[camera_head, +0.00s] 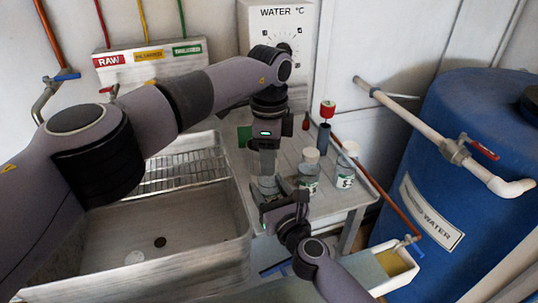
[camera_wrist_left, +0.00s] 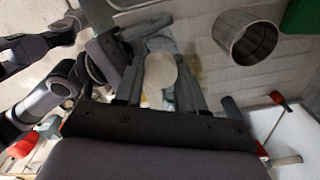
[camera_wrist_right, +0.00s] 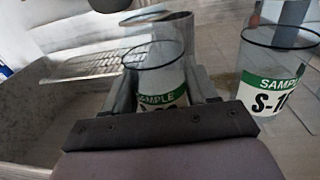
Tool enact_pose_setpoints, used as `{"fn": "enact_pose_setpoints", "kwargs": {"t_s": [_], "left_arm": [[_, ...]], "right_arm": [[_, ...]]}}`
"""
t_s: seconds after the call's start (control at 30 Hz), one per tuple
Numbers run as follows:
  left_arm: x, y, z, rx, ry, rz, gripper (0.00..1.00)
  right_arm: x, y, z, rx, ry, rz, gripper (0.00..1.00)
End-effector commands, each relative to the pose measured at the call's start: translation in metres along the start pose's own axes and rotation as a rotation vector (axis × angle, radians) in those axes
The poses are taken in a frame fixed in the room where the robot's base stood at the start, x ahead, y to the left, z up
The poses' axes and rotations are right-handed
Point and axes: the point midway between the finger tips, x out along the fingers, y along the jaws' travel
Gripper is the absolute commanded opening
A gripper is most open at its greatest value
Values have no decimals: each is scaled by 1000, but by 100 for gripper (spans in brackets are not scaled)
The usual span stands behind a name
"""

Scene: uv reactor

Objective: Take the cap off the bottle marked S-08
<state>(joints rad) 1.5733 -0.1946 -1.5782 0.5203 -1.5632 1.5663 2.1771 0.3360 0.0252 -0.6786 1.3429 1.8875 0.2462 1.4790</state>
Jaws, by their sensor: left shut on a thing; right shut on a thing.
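A clear bottle (camera_wrist_right: 152,72) with a green and white SAMPLE label stands between the fingers of my right gripper (camera_wrist_right: 165,92); its number is mostly covered by the gripper. In the head view this bottle (camera_head: 268,186) is partly hidden by both grippers. My right gripper (camera_head: 275,196) is shut on it from the side. My left gripper (camera_head: 266,168) points down from above. In the left wrist view, a round white cap (camera_wrist_left: 160,70) sits between the fingers of my left gripper (camera_wrist_left: 160,85), which is shut on it. I cannot tell whether cap and bottle touch.
Two capped bottles (camera_head: 308,172) (camera_head: 345,168) stand to the right on the counter; one label (camera_wrist_right: 268,100) begins S-1. A steel cup (camera_wrist_left: 246,38) is near the left gripper. The sink (camera_head: 165,225) lies left, a blue water barrel (camera_head: 470,150) right.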

Motion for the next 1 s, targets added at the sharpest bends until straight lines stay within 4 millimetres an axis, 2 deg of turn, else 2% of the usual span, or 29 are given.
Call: {"fn": "enact_pose_setpoints", "kwargs": {"t_s": [0.8, 1.0], "left_arm": [[-22, 0, 0, 1, 1, -1, 3], [-22, 0, 0, 1, 0, 0, 3]], "right_arm": [[0, 0, -1, 0, 1, 1, 0], [0, 0, -1, 0, 1, 1, 0]]}}
